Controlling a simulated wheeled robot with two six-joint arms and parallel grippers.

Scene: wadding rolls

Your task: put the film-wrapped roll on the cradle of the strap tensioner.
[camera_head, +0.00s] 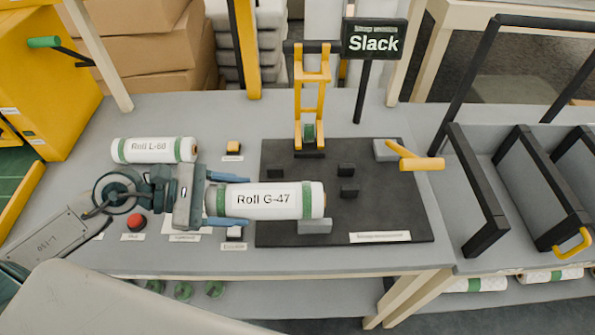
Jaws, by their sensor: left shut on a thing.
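My left gripper (232,200) is shut on the white roll with green end bands labelled "Roll G-47" (268,199), near its left end. The roll lies level, its right part over the left of the strap tensioner's black base plate (390,210). I cannot tell whether it touches anything below. Small black blocks (346,169) stand on the plate to its right and behind, and a grey block (315,227) is at its front right. I cannot tell which parts form the cradle. A second roll, "Roll L-68" (153,150), lies on the table behind my left arm. My right gripper is not in view.
A yellow upright frame (312,95) and a "Slack" sign (374,41) stand at the plate's back. A yellow handle (420,162) sticks out at its right. Yellow (233,147) and red (136,221) buttons are on the table. Black racks (545,190) stand at right.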

